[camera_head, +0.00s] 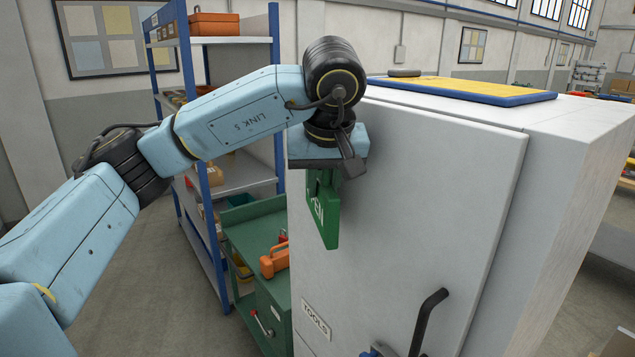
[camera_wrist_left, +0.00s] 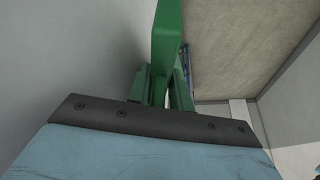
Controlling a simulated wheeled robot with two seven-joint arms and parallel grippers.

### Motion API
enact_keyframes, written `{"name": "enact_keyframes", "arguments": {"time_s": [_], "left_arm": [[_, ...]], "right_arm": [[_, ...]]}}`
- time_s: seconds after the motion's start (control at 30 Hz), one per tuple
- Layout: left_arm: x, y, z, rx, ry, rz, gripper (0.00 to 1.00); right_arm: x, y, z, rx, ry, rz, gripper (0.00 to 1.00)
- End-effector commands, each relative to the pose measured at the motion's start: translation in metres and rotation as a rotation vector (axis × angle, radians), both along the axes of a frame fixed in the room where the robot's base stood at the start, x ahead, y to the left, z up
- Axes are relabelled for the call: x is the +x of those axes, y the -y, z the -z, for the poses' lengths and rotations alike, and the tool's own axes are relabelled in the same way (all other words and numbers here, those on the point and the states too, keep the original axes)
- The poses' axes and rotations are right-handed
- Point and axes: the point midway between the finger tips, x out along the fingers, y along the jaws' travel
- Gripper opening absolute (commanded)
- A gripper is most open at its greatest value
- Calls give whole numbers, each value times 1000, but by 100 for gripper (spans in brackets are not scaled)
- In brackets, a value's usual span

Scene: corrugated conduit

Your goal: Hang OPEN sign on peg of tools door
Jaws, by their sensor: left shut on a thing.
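The green OPEN sign (camera_head: 323,217) hangs down from my left gripper (camera_head: 326,172) in front of the white tools door (camera_head: 415,190). The sign is tilted, and part of its white lettering shows. In the left wrist view the sign (camera_wrist_left: 165,45) stands between the fingers of my left gripper (camera_wrist_left: 160,85), which is shut on it. The door carries a TOOLS label (camera_head: 316,320) and a black handle (camera_head: 428,318) low down. I cannot make out the peg; the gripper and sign may hide it. I cannot tell whether the sign touches the door. My right gripper is not in view.
A green cart (camera_head: 258,222) with an orange tool (camera_head: 274,261) stands left of the cabinet. A blue-framed shelf (camera_head: 276,90) is behind it. A yellow and blue mat (camera_head: 460,90) lies on the cabinet top. The door face right of the sign is clear.

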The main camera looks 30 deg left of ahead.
Motion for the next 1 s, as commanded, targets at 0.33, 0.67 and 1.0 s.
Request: {"name": "enact_keyframes", "arguments": {"time_s": [0.33, 0.67, 1.0], "left_arm": [[3, 5, 6, -9, -1, 13, 46], [2, 6, 2, -9, -2, 11, 46], [-3, 13, -40, -13, 18, 14, 46]], "right_arm": [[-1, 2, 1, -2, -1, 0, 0], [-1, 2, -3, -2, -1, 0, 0], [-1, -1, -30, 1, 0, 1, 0]]}}
